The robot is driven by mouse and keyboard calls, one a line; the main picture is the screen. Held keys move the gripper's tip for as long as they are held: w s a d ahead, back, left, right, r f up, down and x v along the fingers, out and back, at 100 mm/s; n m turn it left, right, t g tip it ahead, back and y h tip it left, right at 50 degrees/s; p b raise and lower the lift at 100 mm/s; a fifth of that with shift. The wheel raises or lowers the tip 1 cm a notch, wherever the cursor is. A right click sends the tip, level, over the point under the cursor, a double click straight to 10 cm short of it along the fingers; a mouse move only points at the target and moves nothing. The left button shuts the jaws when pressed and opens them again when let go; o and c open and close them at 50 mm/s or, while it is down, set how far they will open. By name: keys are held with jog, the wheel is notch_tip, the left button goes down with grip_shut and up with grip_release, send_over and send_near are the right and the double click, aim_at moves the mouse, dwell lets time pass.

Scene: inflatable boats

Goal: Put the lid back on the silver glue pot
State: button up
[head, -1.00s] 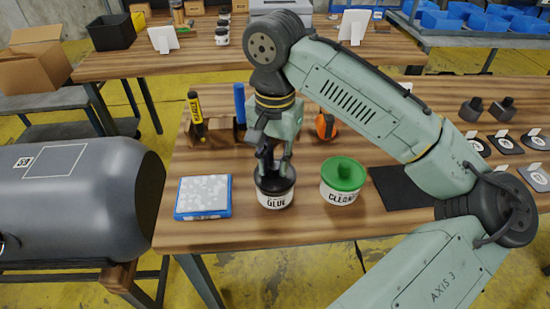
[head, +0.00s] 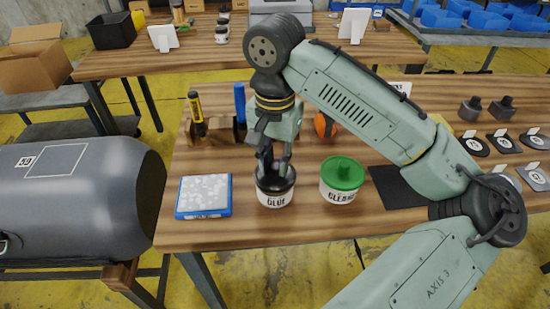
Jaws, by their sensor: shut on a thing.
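The glue pot (head: 274,199) stands upright on the near wooden table, with a pale label reading GLUE. Its top is dark, and a black lid (head: 288,183) appears to be at its mouth. My gripper (head: 274,174) points down directly over the pot, with its fingers shut on the lid. The fingers partly hide the lid, so I cannot tell whether it sits fully on the rim or is level.
A green-lidded cleaner pot (head: 342,180) stands close to the right. A blue-edged tray (head: 203,214) lies to the left. A tool rack (head: 198,133) stands behind, and a black mat (head: 397,187) lies right. The table's front edge is clear.

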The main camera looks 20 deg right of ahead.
jog(key=o, duration=1)
jog(key=shift+c, duration=0.2)
jog(key=shift+o, duration=0.4)
jog(key=o, duration=0.4)
jog(key=shift+r, duration=0.1)
notch_tip(320, 180, up, 5)
jog(key=p, duration=0.5)
jog(key=shift+r+p, duration=0.4)
jog(key=shift+r, duration=0.55)
